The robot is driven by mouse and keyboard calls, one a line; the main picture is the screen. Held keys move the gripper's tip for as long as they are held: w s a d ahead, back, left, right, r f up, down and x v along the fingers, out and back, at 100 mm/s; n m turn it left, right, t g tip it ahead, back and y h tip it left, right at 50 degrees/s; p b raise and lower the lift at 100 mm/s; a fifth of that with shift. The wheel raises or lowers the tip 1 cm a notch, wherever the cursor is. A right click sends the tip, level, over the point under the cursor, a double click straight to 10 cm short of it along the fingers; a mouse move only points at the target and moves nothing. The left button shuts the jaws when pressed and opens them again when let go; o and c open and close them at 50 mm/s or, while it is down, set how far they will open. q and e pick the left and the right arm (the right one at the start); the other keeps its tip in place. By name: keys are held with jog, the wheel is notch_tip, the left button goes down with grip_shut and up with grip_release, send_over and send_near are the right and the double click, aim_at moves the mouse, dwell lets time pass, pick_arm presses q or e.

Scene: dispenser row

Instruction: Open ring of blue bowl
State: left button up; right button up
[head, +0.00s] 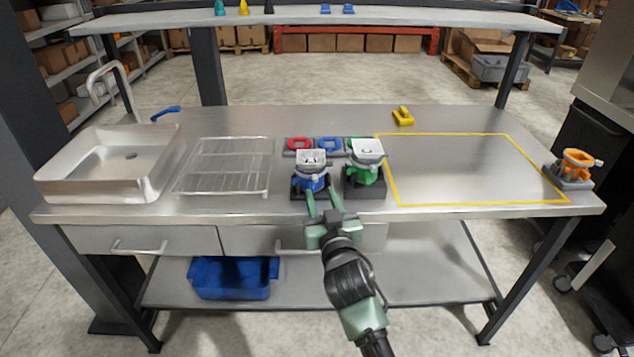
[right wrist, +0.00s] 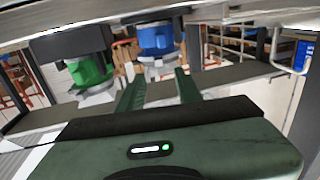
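The blue bowl (head: 313,183) sits on a dark base near the table's front edge, with a grey-white top part (head: 311,158) and a silvery collar or ring (head: 308,174) around it. The bowl also shows upside down in the right wrist view (right wrist: 155,36), with its silvery ring (right wrist: 157,61) below it. My right gripper (head: 321,190) reaches in from the front, at the bowl's front right. Its fingers (right wrist: 159,76) are apart, with nothing seen held between them. They point at the ring; whether they touch it I cannot tell. My left gripper is not in view.
A green bowl unit (head: 364,175) stands close on the right. Red (head: 299,143) and blue (head: 329,143) ring-shaped pieces lie behind. A wire rack (head: 225,165) and sink (head: 110,165) are left. The yellow-outlined area (head: 470,201) is clear; an orange unit (head: 577,160) stands far right.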

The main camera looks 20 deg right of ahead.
aim_at(315, 179)
jog(key=w, duration=0.5)
jog(key=shift+w+d+f, duration=0.1)
jog(key=shift+w+d, duration=0.2)
grip_shut()
